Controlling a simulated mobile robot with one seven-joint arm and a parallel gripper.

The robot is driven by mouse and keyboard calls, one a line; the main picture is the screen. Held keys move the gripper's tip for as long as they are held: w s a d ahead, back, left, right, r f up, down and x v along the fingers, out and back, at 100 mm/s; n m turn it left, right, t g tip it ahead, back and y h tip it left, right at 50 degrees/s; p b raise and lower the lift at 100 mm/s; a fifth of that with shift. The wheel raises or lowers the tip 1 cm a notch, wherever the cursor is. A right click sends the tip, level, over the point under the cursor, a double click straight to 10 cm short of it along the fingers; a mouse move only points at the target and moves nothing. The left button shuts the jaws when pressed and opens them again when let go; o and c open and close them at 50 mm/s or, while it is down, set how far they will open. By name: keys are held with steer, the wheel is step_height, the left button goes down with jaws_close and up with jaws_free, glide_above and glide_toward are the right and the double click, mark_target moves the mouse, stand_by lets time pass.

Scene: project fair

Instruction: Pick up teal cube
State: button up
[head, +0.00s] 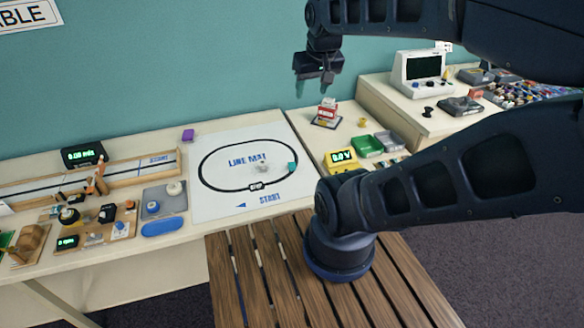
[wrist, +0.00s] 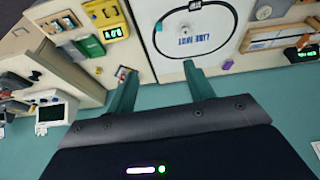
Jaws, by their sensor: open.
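The teal cube (head: 291,167) sits on the right part of the white line mat (head: 215,204), at the right side of the black oval track.
A purple block (head: 188,135) lies left of the mat's far edge. A yellow meter (head: 342,159), a green tray (head: 367,146) and a red-and-white item (head: 327,112) stand to the right. Blue and grey items crowd the left.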

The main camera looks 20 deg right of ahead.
steer(key=w+f+n+g+h, duration=0.2)
steer(key=w+f+n, duration=0.3)
steer(key=w, duration=0.4)
steer(key=n+g+h, duration=0.2)
steer(key=n, duration=0.5)
glide_above(292, 164)
steer(key=s+a, duration=0.2)
steer(key=a, duration=0.2)
step_height(292, 164, down, 18)
steer(key=f+n, duration=0.1)
steer(key=f, duration=0.4)
steer(key=w+f+n, duration=0.1)
steer(key=f, duration=0.4)
steer(key=w+f+n+g, duration=0.1)
steer(key=f+n, duration=0.1)
steer(key=f, duration=0.4)
steer(key=shift+w+d+f, duration=0.1)
steer(key=shift+w+d, duration=0.05)
steer(key=shift+w, duration=0.1)
steer(key=shift+d+r+x, duration=0.1)
steer(key=shift+d+x, duration=0.1)
steer(key=shift+x, duration=0.7)
steer(key=shift+d+r+x, duration=0.1)
steer(key=shift+d+x, duration=0.1)
steer(key=shift+x, duration=0.7)
steer(key=shift+d+x, duration=0.2)
steer(key=shift+x, duration=0.7)
steer(key=shift+c, duration=0.4)
steer(key=c, duration=1)
